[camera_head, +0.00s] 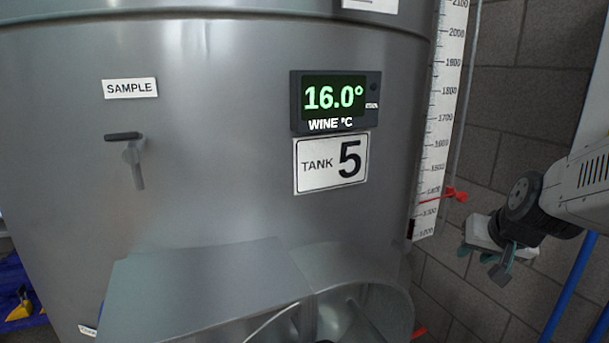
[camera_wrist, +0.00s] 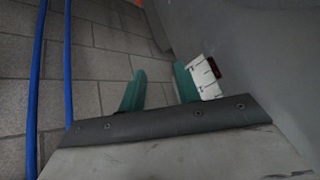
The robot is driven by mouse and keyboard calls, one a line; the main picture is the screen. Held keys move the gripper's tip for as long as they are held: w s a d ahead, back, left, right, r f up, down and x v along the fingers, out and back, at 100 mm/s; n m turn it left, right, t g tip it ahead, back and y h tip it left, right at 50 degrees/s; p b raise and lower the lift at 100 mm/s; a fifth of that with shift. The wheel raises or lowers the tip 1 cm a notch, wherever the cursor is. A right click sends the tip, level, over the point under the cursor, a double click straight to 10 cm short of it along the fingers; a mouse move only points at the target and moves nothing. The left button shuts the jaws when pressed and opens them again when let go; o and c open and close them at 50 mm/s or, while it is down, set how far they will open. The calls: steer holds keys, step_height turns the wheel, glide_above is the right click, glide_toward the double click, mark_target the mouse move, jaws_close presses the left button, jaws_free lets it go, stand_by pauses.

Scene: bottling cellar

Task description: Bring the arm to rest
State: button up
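My gripper (camera_head: 484,259) hangs at the right in the head view, at the end of my arm and to the right of the steel tank (camera_head: 230,190). Its two teal fingers stand apart with a clear gap between them in the wrist view (camera_wrist: 159,86). Nothing is held between them. In the wrist view the lower end of a white scale strip (camera_wrist: 203,78) shows beside the right finger. I cannot tell whether they touch.
The tank bears a display (camera_head: 335,101) reading 16.0°, a TANK 5 sign (camera_head: 331,163), a SAMPLE tap (camera_head: 131,155) and a level scale (camera_head: 442,110). Blue pipes (camera_head: 570,285) run near the block wall (camera_head: 490,110). A metal chute (camera_head: 205,290) fills the lower middle.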

steer(key=s+a+r+n+g, duration=0.1)
steer(key=s+a+n+g, duration=0.1)
steer(key=s, duration=0.9)
steer(key=s+a+r+n+g, duration=0.2)
steer(key=s+a+g, duration=0.2)
steer(key=s+a, duration=0.3)
steer(key=shift+s+a+r+y, duration=0.2)
steer(key=shift+s+y, duration=0.2)
steer(key=shift+s, duration=1.7)
steer(key=shift+o, duration=0.4)
